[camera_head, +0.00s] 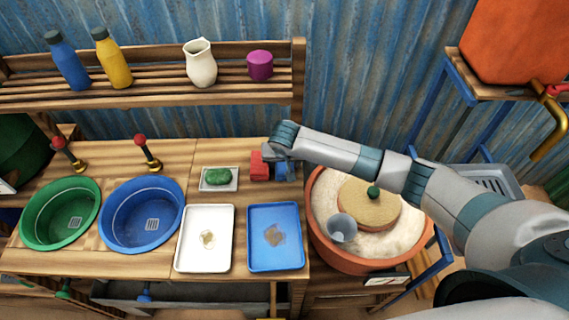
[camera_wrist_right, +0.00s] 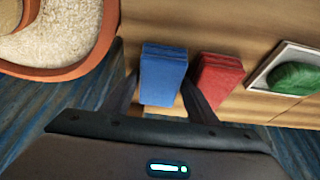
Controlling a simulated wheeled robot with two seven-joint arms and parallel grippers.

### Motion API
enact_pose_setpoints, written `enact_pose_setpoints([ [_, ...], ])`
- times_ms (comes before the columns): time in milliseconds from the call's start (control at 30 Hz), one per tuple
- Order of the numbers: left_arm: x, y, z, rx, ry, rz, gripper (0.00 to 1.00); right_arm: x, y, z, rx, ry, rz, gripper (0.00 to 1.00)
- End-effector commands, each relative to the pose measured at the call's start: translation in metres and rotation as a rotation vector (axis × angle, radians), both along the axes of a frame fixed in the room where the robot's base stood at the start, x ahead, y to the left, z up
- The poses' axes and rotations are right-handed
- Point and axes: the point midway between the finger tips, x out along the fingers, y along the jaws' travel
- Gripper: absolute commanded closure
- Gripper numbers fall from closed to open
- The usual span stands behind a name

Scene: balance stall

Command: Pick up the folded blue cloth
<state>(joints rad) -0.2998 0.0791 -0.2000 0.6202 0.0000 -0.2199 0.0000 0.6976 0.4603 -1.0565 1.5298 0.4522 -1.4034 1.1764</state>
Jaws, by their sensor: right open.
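The folded blue cloth (camera_wrist_right: 163,72) stands as a small block on the wooden counter in the right wrist view. My right gripper (camera_wrist_right: 160,84) is open, with one finger on each side of the blue cloth. I cannot tell whether the fingers touch it. In the head view the right gripper (camera_head: 276,156) is over the back of the counter and partly hides the blue cloth (camera_head: 281,172). A folded red cloth (camera_wrist_right: 217,76) stands close beside the blue one, next to a finger; it also shows in the head view (camera_head: 259,170). My left gripper is out of view.
A small dish (camera_head: 219,187) with a green lump lies left of the red cloth. A white tray (camera_head: 188,252) and a blue tray (camera_head: 258,259) lie in front. A round tub (camera_head: 316,222) of pale grains stands at right. A wooden shelf (camera_head: 150,100) runs behind.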

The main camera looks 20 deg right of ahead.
Motion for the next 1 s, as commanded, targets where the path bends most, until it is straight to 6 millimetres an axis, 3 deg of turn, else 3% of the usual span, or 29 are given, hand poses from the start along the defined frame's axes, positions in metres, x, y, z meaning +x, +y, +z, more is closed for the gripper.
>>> enact_pose_setpoints([
  [367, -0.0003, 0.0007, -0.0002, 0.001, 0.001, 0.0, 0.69, -0.0001, -0.0003, 0.0002, -0.001, 0.0, 0.0, 0.47],
  [500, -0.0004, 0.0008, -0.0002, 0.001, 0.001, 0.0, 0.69, -0.0001, -0.0003, 0.0002, -0.001, 0.0, 0.0, 0.74],
  [1000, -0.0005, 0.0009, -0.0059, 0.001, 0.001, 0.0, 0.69, 0.0007, 0.0, 0.0098, 0.001, -0.001, -0.001, 0.74],
])
